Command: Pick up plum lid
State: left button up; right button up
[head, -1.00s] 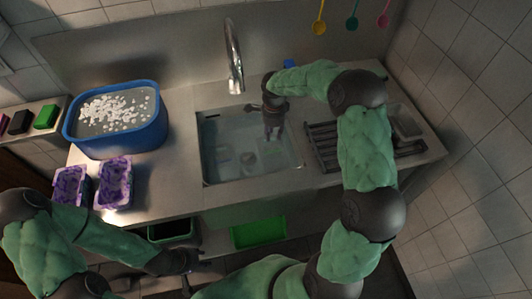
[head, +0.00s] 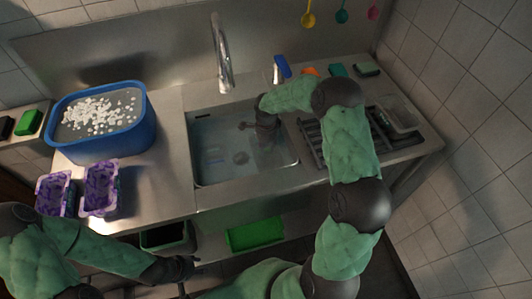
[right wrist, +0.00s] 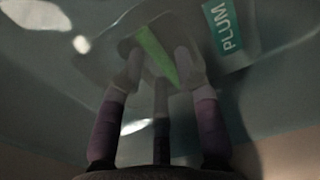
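The teal label reading PLUM (right wrist: 228,28) shows at the upper right of the right wrist view, on or beside a clear piece under water. The lid's full outline is hard to make out. My right gripper (head: 266,145) reaches down into the sink; in the right wrist view its fingertips (right wrist: 159,64) are apart, left of the label. A pale clear piece with a bright green strip (right wrist: 157,52) lies between or just beyond them; I cannot tell whether they touch it. My left gripper (head: 190,268) hangs in front of the counter, its fingers too small to read.
The water-filled sink (head: 215,185) holds other faint clear pieces. A blue tub (head: 140,135) with white bits and two purple containers (head: 98,200) stand left. A dark rack (head: 345,150) and clear box (head: 398,118) are right. The faucet (head: 222,60) rises behind.

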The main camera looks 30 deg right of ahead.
jog(key=shift+f, duration=0.55)
grip_shut()
pick_arm(q)
jog(key=shift+f, duration=0.15)
pick_arm(e)
jog(key=shift+r, duration=0.1)
